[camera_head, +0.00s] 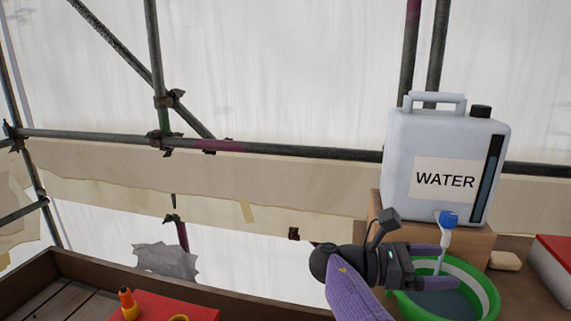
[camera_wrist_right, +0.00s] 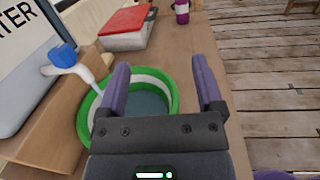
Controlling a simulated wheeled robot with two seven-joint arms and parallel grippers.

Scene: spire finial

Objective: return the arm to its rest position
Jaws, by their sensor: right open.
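My right gripper (camera_head: 428,268) is at the green bucket (camera_head: 487,297), just below and beside the tap of the water container. In the right wrist view my right gripper (camera_wrist_right: 160,85) has its two purple fingers spread apart with nothing between them. The green bucket (camera_wrist_right: 172,92) with a white band holds dark water and lies under and ahead of the left finger. My right forearm, purple and black, comes up from the bottom of the head view. My left gripper is not in view.
A white container marked WATER (camera_head: 444,160) with a blue-handled tap (camera_head: 447,219) stands on a wooden block (camera_head: 480,241). A sponge-like block (camera_head: 504,261) and a red-lidded box (camera_head: 556,264) are to the right. Scaffold poles stand behind. A red surface (camera_head: 175,310) with orange items is lower left.

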